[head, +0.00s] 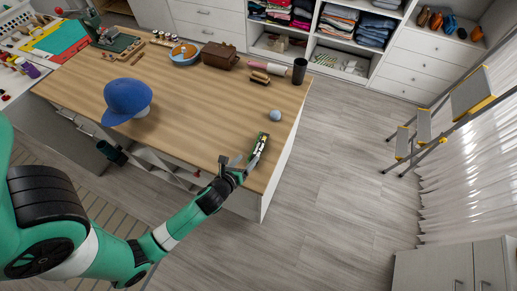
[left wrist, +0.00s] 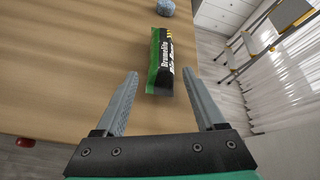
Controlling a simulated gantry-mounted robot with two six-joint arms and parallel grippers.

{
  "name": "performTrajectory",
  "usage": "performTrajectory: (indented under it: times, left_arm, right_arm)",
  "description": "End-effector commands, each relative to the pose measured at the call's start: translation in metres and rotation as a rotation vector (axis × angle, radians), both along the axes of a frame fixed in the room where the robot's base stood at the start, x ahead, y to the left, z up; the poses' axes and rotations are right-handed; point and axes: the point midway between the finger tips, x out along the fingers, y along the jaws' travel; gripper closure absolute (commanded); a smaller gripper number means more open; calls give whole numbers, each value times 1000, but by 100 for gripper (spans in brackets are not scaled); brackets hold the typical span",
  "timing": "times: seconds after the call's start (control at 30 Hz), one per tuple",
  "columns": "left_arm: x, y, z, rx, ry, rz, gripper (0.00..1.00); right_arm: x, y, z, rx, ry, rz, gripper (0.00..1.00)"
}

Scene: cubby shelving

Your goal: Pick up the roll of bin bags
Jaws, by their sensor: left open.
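The roll of bin bags (head: 259,146) lies on the wooden table near its front right corner. In the left wrist view the roll (left wrist: 160,62) is green and black with white lettering, and it lies lengthwise ahead of the fingers. My left gripper (head: 237,164) is close to the roll's near end in the head view. In the left wrist view the open, empty fingers (left wrist: 165,95) are spread wider than the roll, with its near end just beyond or between the tips. My right gripper is not in view.
A blue-grey ball (head: 275,116) sits on the table (head: 200,110) behind the roll. A blue cap (head: 127,100) stands to the left. A dark cup (head: 299,70), a brown box (head: 219,55) and brushes (head: 260,77) stand along the back edge. A step ladder (head: 425,125) stands right.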

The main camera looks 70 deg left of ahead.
Motion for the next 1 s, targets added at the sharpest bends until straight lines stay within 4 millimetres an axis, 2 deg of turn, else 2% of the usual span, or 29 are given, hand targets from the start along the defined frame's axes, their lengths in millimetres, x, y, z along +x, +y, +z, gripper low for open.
performTrajectory:
  times: [0.1, 0.43, 0.7, 0.93, 0.97, 1.0]
  left_arm:
    - [17, 14, -13, 1, -2, 3, 28]
    - [32, 26, -22, 1, -2, 0, 28]
    - [60, 50, -41, 1, -2, 0, 28]
    - [62, 51, -41, 1, -1, -1, 28]
    - [62, 51, -41, 1, -1, -1, 30]
    - [62, 51, -41, 1, -1, -1, 37]
  right_arm:
    - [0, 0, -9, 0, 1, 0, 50]
    - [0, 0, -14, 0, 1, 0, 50]
    - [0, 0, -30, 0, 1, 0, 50]
    - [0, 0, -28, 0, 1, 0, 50]
    - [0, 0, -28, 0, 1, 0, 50]
    - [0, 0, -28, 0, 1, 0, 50]
